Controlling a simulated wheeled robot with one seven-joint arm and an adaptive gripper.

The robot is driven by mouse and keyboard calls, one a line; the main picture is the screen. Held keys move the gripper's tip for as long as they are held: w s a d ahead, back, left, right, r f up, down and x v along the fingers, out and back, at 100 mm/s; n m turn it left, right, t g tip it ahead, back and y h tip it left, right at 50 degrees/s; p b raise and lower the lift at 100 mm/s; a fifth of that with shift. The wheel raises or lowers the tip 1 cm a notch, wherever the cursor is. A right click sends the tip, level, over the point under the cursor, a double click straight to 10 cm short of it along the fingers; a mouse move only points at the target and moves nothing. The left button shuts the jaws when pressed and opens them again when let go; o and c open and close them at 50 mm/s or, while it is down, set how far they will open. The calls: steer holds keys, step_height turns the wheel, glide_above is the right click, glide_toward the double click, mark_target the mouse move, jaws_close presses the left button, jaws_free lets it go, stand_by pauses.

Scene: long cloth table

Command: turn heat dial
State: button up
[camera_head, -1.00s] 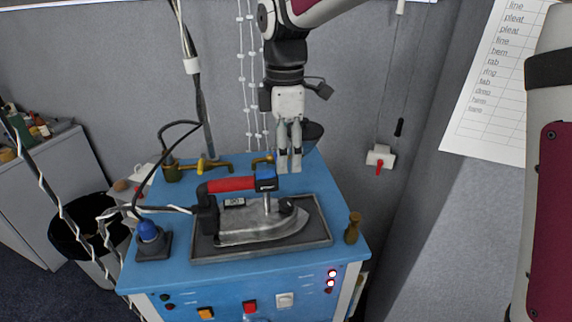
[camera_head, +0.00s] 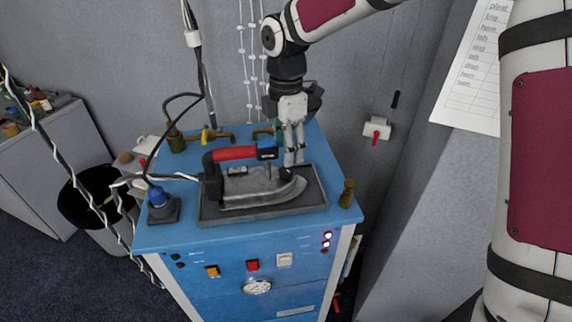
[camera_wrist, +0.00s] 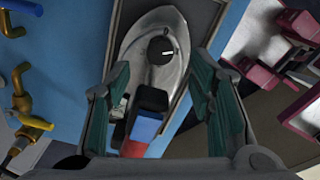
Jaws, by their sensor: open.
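A grey steam iron (camera_head: 250,188) with a red and blue handle lies on a dark tray on the blue station. Its round black dial (camera_wrist: 160,50) has a white mark and sits on the nose of the iron in the wrist view. In the head view the dial (camera_head: 287,173) is a small dark knob, just below my fingertips. My gripper (camera_head: 294,158) points down over the nose end and is open and empty. In the wrist view its two fingers (camera_wrist: 157,82) stand wide apart, with the dial seen between and beyond them. I see no contact with the dial.
The dark tray (camera_head: 312,201) has a raised rim around the iron. Brass taps (camera_head: 210,135) stand at the back of the blue station (camera_head: 180,237). A small brown wooden piece (camera_head: 347,194) stands at its right edge. A blue-capped fitting (camera_head: 158,198) is at the left.

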mark_target(286, 169)
step_height(286, 169, down, 6)
steer(key=shift+r+p, duration=0.1)
steer(key=shift+p, duration=0.4)
jaws_close()
